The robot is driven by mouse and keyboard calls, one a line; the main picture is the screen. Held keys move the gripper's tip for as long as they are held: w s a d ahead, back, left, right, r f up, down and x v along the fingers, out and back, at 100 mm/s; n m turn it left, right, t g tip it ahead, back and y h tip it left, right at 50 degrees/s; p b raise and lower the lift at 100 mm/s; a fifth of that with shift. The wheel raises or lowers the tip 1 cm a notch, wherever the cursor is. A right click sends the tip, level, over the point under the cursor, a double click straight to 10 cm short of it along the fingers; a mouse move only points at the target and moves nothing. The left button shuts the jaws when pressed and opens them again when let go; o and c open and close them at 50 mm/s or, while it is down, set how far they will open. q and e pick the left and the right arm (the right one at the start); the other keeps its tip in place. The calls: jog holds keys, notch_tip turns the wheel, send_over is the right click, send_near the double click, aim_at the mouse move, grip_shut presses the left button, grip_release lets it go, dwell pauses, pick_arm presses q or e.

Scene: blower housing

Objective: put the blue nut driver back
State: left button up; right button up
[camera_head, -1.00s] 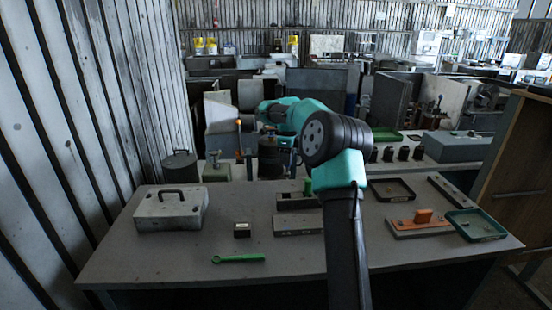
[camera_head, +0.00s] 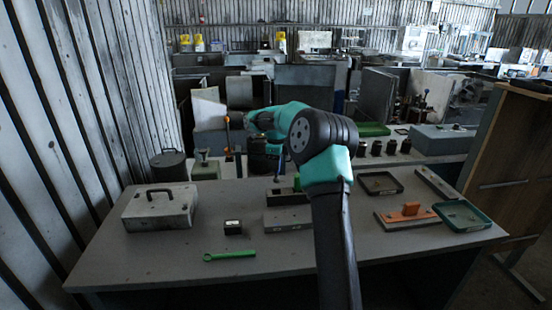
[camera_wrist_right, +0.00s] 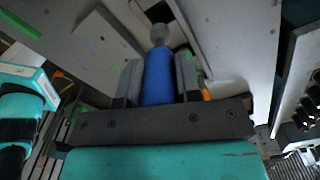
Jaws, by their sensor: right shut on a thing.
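The blue nut driver (camera_wrist_right: 158,80) shows its blue handle in the right wrist view. My right gripper (camera_wrist_right: 158,84) is shut on this handle, with one dark finger on each side. A grey rounded metal part (camera_wrist_right: 160,35) shows beyond the handle, pointing away from the gripper. Whether it touches anything I cannot tell. In the head view my right arm (camera_head: 320,170) reaches over the grey bench (camera_head: 170,262). The nut driver is hard to make out there. My left gripper is in neither view.
On the bench are a grey lidded box (camera_head: 160,208), a small black block (camera_head: 233,228), a green wrench (camera_head: 230,255), grey blocks (camera_head: 288,220), an orange-handled float (camera_head: 408,216) and a green-rimmed tray (camera_head: 462,216). The front left of the bench is mostly clear.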

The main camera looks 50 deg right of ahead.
aim_at(276, 178)
jog(key=shift+f, duration=1.9)
jog(key=shift+f, duration=2.85)
jog(key=o, duration=1.6)
jog(key=shift+r, duration=0.1)
jog(key=shift+r, duration=3.9)
